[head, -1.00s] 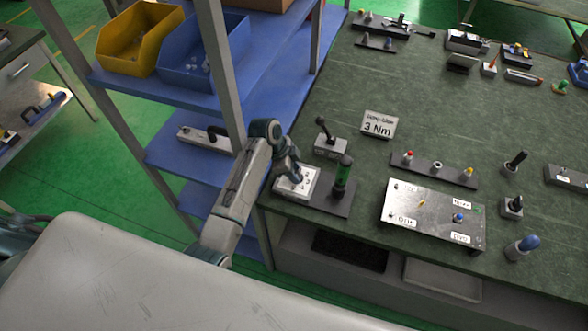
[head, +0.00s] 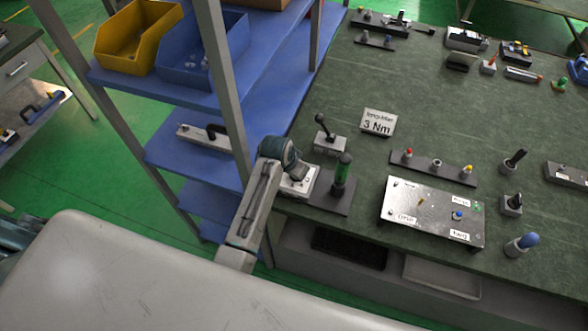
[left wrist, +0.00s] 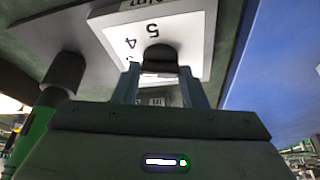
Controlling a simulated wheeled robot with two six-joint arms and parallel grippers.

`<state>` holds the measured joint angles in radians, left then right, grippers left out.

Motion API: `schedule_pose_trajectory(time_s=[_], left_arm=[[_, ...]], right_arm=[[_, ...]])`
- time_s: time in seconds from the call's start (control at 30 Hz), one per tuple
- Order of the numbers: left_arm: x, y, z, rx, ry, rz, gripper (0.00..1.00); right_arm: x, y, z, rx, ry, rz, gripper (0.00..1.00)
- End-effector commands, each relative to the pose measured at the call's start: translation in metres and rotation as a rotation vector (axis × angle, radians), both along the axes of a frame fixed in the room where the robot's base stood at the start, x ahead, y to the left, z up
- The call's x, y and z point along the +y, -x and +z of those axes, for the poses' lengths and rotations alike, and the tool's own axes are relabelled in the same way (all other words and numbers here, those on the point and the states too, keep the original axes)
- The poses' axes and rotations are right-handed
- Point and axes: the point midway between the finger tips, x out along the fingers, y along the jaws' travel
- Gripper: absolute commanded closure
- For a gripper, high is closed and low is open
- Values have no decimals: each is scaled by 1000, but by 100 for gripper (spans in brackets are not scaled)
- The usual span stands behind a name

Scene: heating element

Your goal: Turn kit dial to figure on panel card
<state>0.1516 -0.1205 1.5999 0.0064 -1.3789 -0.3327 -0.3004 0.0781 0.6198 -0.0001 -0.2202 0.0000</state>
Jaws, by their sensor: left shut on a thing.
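The kit dial is a black knob (left wrist: 160,58) on a white numbered face (left wrist: 192,28), with 4 and 5 readable in the left wrist view. In the head view the face (head: 311,183) is mostly behind my left arm, at the near left corner of the bench. My left gripper (left wrist: 160,80) is shut on the knob, a finger on each side. The knob's pointer is hidden, so its setting cannot be read. The panel card (head: 378,122) stands behind the kit and reads 3 Nm. My right gripper is not in view.
A green-handled tool (head: 342,172) stands upright on the kit's dark base (head: 335,206), close right of the dial. A small lever box (head: 329,144) is behind it. A metal panel (head: 418,207) lies to the right. A blue shelf rack (head: 185,150) stands left of the bench.

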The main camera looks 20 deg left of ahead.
Motion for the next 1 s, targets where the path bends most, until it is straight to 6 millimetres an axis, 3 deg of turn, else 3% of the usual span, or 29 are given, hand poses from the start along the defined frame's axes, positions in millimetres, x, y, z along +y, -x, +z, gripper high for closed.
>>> schedule_pose_trajectory(time_s=[0.43,1.0], left_arm=[[-3,1,0,1,0,250,85],[-3,1,0,1,-1,295,85]], right_arm=[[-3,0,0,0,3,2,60],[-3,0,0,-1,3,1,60]])
